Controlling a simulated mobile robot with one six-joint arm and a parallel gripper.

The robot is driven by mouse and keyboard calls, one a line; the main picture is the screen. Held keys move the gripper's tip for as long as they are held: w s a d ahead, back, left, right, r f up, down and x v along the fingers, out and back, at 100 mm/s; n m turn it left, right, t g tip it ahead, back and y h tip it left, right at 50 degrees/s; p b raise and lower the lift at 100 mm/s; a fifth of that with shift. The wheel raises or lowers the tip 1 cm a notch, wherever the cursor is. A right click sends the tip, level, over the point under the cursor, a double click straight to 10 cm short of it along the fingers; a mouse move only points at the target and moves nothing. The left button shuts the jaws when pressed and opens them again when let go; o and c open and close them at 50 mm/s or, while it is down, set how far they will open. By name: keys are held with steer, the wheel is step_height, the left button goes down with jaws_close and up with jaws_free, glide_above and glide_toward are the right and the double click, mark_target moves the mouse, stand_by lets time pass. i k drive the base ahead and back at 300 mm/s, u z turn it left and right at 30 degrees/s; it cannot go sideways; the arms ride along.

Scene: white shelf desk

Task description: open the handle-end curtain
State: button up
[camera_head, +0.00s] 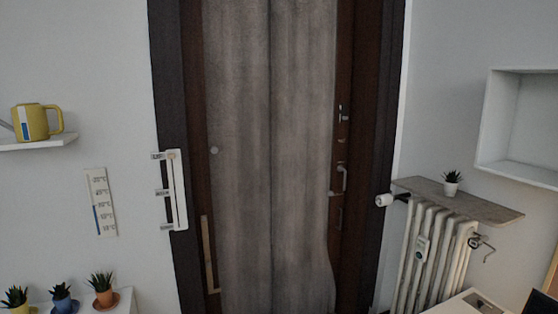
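A grey-brown curtain (270,150) hangs in the middle of the head view, in front of a dark brown door. It spans most of the door's width, with a dark vertical fold line near its middle. Its right edge bulges outward low down and ends beside a metal door handle (341,181). A strip of dark door (345,80) shows to the right of the curtain, and a narrower strip shows to its left. A small pale round knob (214,150) shows near the curtain's left edge. The curtain's top and bottom are out of the picture. My gripper is not in view.
A white rail-like fitting (174,190) is on the left frame. A radiator (430,255) with a shelf (460,200) and plant (452,181) stands at right, a white wall box (520,125) above. Potted plants (103,290) stand lower left; a yellow watering can (36,122) sits above.

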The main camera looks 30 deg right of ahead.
mark_target(303, 33)
steer(key=z, duration=0.3)
steer(key=i, duration=1.35)
steer(key=z, duration=0.4)
steer(key=i, duration=1.1)
steer(key=u, duration=0.05)
